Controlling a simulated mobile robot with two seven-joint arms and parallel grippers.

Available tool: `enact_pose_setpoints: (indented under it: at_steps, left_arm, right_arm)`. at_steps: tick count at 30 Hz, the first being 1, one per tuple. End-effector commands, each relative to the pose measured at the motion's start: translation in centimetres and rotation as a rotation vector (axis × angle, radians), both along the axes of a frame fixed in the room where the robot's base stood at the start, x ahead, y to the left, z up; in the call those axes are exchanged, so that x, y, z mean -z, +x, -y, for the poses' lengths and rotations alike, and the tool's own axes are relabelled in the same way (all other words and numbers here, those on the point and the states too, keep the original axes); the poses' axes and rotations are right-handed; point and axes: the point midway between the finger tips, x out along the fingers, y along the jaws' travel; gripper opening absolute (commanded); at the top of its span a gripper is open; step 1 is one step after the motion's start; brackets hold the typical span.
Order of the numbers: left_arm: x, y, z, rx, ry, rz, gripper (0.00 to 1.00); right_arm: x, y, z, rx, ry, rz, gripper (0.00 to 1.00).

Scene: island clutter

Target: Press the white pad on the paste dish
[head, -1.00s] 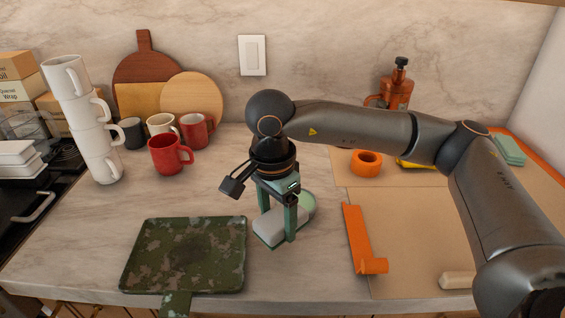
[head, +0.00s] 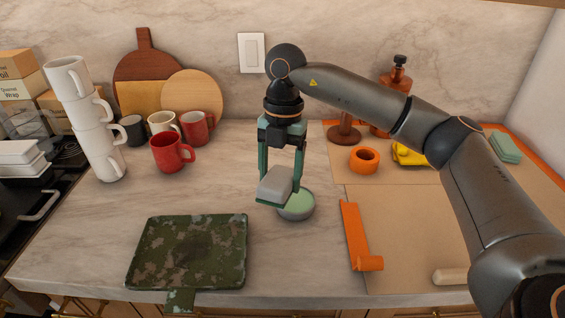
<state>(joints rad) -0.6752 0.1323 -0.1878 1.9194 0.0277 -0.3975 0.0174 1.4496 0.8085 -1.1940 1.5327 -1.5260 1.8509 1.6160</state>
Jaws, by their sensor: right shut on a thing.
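The white pad (head: 275,183), a pale block with a green edge along its bottom, is between the two green fingers of my right gripper (head: 280,180). The gripper is shut on it and points down. The pad looks raised above the counter and slightly tilted. The paste dish (head: 298,207) is a small round grey dish with pale green inside, standing on the counter. The pad's right end overlaps the dish's left rim in the picture, hiding part of it; I cannot tell whether they touch. My left gripper is not in view.
A mottled green square pan (head: 190,252) lies at the front left. Red mugs (head: 171,152) and a tall stack of white mugs (head: 97,127) stand behind it. An orange holder (head: 358,235) and an orange ring (head: 364,159) lie right of the dish.

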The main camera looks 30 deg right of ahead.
Motion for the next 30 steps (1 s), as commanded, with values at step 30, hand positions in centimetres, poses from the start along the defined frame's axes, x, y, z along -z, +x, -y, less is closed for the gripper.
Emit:
enact_pose_setpoints:
  at_steps: [30]
  left_arm:
    - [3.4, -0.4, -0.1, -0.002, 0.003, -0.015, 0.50]
  right_arm:
    - [2.9, 1.0, 1.2, 0.682, 0.019, -0.009, 0.27]
